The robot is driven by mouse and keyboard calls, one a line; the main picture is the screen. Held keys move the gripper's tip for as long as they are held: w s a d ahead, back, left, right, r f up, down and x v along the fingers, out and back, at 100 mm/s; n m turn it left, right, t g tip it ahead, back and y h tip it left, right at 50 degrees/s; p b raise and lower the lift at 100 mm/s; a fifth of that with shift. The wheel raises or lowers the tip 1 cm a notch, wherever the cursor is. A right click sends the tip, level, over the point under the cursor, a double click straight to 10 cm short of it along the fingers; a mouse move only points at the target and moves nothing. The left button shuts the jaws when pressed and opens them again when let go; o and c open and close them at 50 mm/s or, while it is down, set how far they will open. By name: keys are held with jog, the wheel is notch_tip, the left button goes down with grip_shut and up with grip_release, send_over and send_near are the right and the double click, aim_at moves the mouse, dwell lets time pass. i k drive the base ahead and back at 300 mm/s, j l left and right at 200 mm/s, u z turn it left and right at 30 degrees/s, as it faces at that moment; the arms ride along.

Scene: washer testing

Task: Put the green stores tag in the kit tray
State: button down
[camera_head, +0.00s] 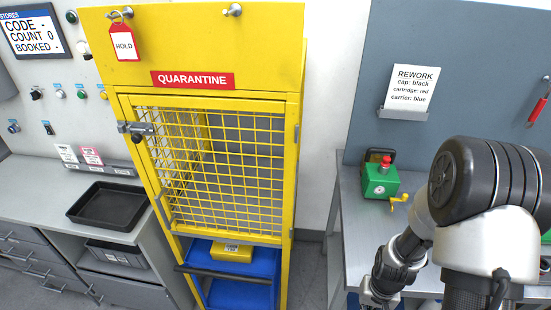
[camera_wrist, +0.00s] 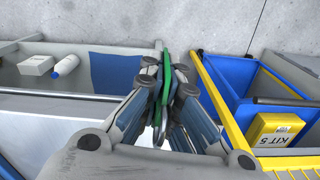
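In the wrist view my gripper (camera_wrist: 165,88) is shut on a thin green piece, the green stores tag (camera_wrist: 150,61). The tag stands nearly edge-on between the fingertips, so its face and writing cannot be read. In the head view only my arm's wrist end shows at the bottom edge; the fingertips and tag are out of sight there. A grey-rimmed tray (camera_wrist: 98,46) with a blue section lies left of the fingers in the wrist view. It holds a white box (camera_wrist: 36,66) and a white bottle with a blue cap (camera_wrist: 65,66). I cannot tell whether it is the kit tray.
A blue bin (camera_wrist: 222,75) with a yellow KIT 5 box (camera_wrist: 272,130) lies to the right. The yellow quarantine cage (camera_head: 296,150) has its mesh door closed and a red HOLD tag (camera_head: 123,43). An empty black tray (camera_head: 78,213) sits left. A green device (camera_head: 379,184) stands on the bench.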

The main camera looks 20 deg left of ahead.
aim_at(114, 208)
jog(key=k+j+u, duration=0.2)
jog(key=j, duration=2.35)
jog(key=i, duration=0.1)
